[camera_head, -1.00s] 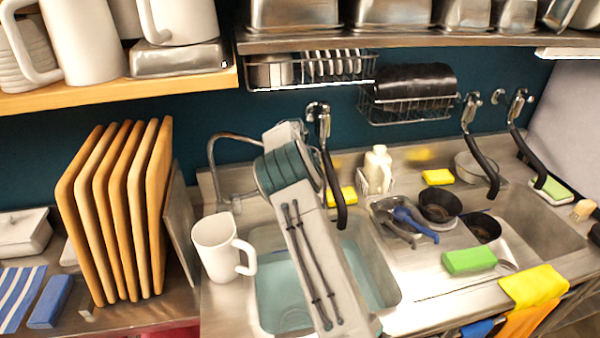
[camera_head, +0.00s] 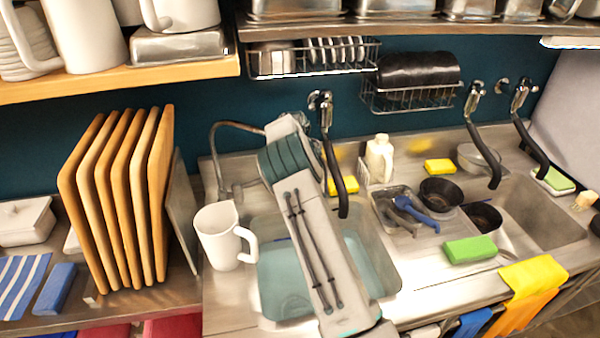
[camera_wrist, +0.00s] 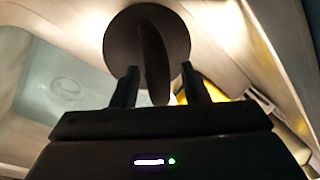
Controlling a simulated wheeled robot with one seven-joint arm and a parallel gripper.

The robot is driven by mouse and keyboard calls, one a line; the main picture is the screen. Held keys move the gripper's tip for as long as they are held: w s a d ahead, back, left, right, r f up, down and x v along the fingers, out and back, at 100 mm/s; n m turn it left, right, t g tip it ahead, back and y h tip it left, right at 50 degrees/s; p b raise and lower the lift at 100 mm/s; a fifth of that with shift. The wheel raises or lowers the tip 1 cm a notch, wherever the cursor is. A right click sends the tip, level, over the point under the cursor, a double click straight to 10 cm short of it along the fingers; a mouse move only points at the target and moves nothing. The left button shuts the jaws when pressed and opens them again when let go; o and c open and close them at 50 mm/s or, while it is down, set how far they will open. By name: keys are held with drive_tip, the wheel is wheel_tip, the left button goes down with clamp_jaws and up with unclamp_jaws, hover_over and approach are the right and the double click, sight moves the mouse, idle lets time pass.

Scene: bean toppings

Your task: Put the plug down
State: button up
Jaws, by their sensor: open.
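The plug (camera_wrist: 174,32) is a dark round disc with an upright fin-like grip, at the top middle of the wrist view. My gripper (camera_wrist: 160,88) is open, with its two dark fingertips on either side of the lower end of the plug's grip. I cannot tell whether either finger touches it or what the plug rests on. In the head view my own arm reaches over the left sink basin (camera_head: 283,285) and hides my gripper and the plug.
A white mug (camera_head: 216,238) stands at the basin's left edge. A black-handled tap (camera_head: 335,165) hangs behind my arm. A tray of utensils (camera_head: 393,212), a black bowl (camera_head: 440,190) and a green sponge (camera_head: 470,250) lie to the right.

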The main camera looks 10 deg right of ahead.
wheel_tip(320, 180, up, 8)
drive_tip(key=s+a+b, duration=0.1)
drive_tip(key=b, duration=0.1)
drive_tip(key=shift+f, duration=0.25)
